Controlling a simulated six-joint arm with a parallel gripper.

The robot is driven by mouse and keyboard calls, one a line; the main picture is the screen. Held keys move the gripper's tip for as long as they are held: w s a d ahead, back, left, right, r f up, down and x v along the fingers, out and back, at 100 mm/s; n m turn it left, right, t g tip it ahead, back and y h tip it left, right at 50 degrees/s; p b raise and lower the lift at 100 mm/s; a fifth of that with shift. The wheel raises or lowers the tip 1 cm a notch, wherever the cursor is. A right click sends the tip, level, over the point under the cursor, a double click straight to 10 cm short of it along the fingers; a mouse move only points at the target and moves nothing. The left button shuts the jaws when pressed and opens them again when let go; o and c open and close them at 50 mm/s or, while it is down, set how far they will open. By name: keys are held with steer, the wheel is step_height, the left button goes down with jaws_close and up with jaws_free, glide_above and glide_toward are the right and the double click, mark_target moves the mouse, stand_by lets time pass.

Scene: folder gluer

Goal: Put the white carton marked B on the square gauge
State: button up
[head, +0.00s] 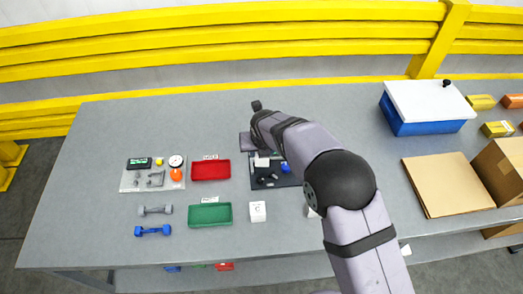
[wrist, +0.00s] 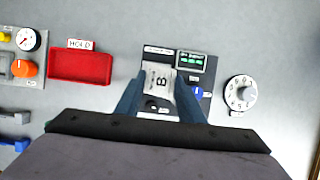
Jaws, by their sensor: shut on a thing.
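The white carton marked B (wrist: 159,84) is between the two fingers of my gripper (wrist: 160,98), which is shut on it. Its B face is toward the wrist camera. The carton is over a dark panel (wrist: 183,53) with a green display, a blue knob and a black knob; this looks like the square gauge, but its label is too small to read. I cannot tell whether the carton touches the panel. In the head view the carton (head: 262,162) shows as a small white block over the dark panel (head: 290,181), partly hidden by my arm.
A red HOLD tray (wrist: 80,68) lies left of the panel, a white dial (wrist: 240,93) right. A green tray (head: 210,215) and white carton C (head: 258,211) stand nearer. Another white object (head: 313,211) is mostly behind my arm. A blue box (head: 425,112) is far right.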

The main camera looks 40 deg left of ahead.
steer(key=shift+f+b, duration=1.2)
steer(key=shift+f, duration=0.9)
steer(key=o, duration=1.1)
steer(key=shift+r, duration=0.1)
steer(key=shift+r+p, duration=4.1)
steer(key=shift+r, duration=0.85)
